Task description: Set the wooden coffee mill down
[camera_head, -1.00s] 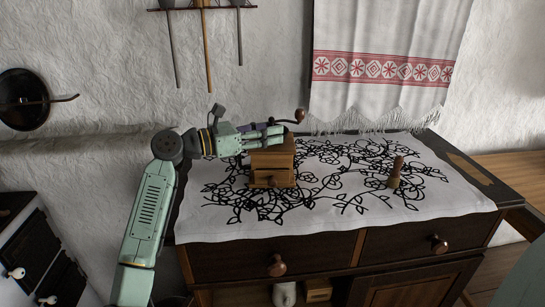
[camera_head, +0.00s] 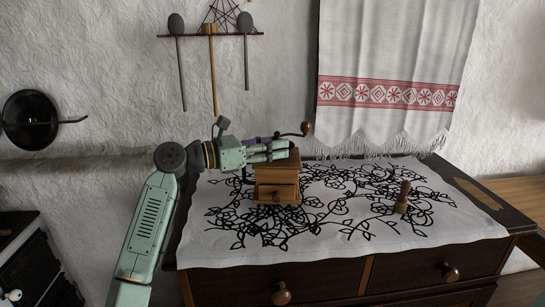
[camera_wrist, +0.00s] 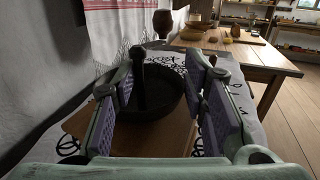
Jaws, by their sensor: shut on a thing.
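The wooden coffee mill (camera_head: 278,179) is a brown box with a small drawer knob, a dark bowl top and a crank with a round wooden knob. My gripper (camera_head: 285,150) reaches in from the left and is shut on the mill at its top. In the wrist view, the padded fingers (camera_wrist: 165,105) stand on both sides of the mill's dark bowl (camera_wrist: 158,103) and crank post. The mill looks upright over the white cloth with black floral embroidery (camera_head: 340,235). I cannot tell whether its base touches the cloth.
A small turned wooden piece (camera_head: 402,197) stands on the cloth to the right. The cloth covers a dark chest of drawers (camera_head: 330,283). A red-banded towel (camera_head: 390,70) hangs behind. The cloth between mill and wooden piece is free. A wooden table (camera_wrist: 245,60) stands farther off.

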